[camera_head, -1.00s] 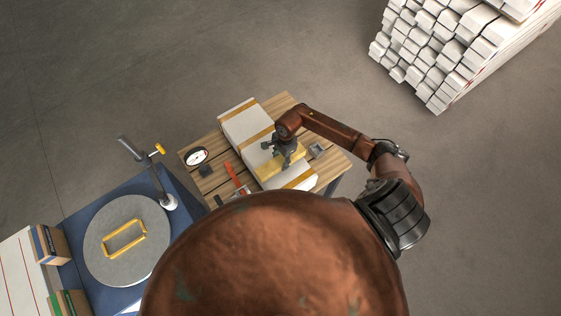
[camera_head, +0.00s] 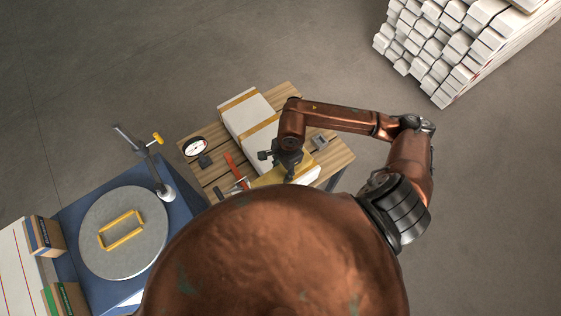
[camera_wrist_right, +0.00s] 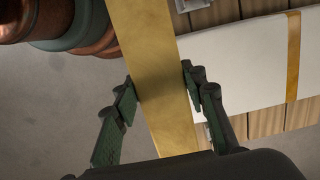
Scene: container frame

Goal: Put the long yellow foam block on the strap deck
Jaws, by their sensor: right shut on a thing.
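The long yellow foam block (camera_head: 268,177) is over the near part of the slatted wooden table in the head view. My right gripper (camera_head: 289,168) is shut on it. In the wrist view the yellow block (camera_wrist_right: 150,50) runs lengthwise between the fingers of my right gripper (camera_wrist_right: 158,80). A long white piece with yellow-brown straps (camera_head: 250,113) lies across the wooden table; its strapped white top (camera_wrist_right: 245,65) shows right of the block in the wrist view. I take it for the strap deck, but cannot be sure. My left gripper is not in view.
The wooden table (camera_head: 290,95) also holds a round dial (camera_head: 195,146), a red-handled tool (camera_head: 236,168) and a small grey item (camera_head: 319,142). At left, a blue bench (camera_head: 75,207) carries a round grey plate (camera_head: 150,245) with a yellow frame (camera_head: 121,230) and a stand (camera_head: 150,165).

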